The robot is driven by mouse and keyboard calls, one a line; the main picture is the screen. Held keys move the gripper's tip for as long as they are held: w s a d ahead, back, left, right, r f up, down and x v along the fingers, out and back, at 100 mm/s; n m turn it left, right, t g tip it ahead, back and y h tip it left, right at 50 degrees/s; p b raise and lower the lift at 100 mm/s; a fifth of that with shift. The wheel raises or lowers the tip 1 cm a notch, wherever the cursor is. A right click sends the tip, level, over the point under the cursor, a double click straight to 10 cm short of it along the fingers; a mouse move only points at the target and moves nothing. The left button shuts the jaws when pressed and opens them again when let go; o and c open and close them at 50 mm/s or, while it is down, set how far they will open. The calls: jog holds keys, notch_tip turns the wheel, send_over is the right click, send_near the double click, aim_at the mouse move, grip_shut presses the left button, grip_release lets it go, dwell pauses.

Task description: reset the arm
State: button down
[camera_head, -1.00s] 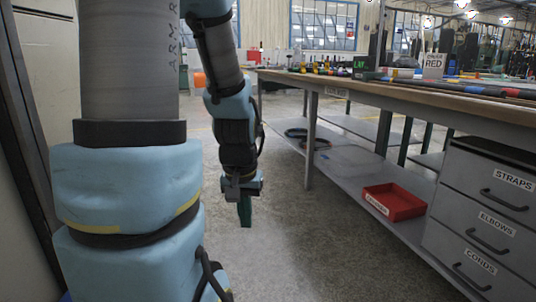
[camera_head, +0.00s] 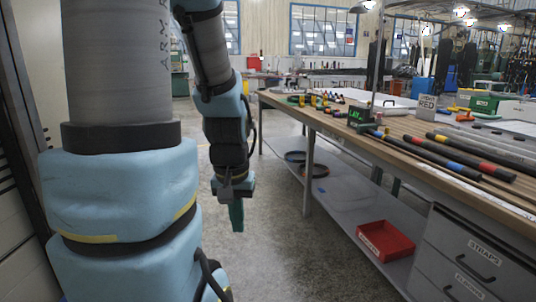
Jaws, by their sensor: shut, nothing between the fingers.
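My gripper (camera_head: 237,216) hangs at the end of my arm, pointing down with its green fingers shut and empty. It is over the bare floor, left of the workbench and apart from it. My arm's blue and grey links fill the left side of the view and hide what is behind them.
A long workbench (camera_head: 400,137) runs along the right with several dark hoses (camera_head: 430,155), a "LAY" sign (camera_head: 360,116) and a "RED" sign (camera_head: 427,106) on top. A red bin (camera_head: 386,241) and coiled hoses (camera_head: 307,169) lie on its lower shelf. Labelled drawers (camera_head: 472,261) are at right. The floor is clear.

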notch_tip(320, 180, up, 15)
jog(key=p, duration=1.2)
jog(key=shift+f, duration=0.2)
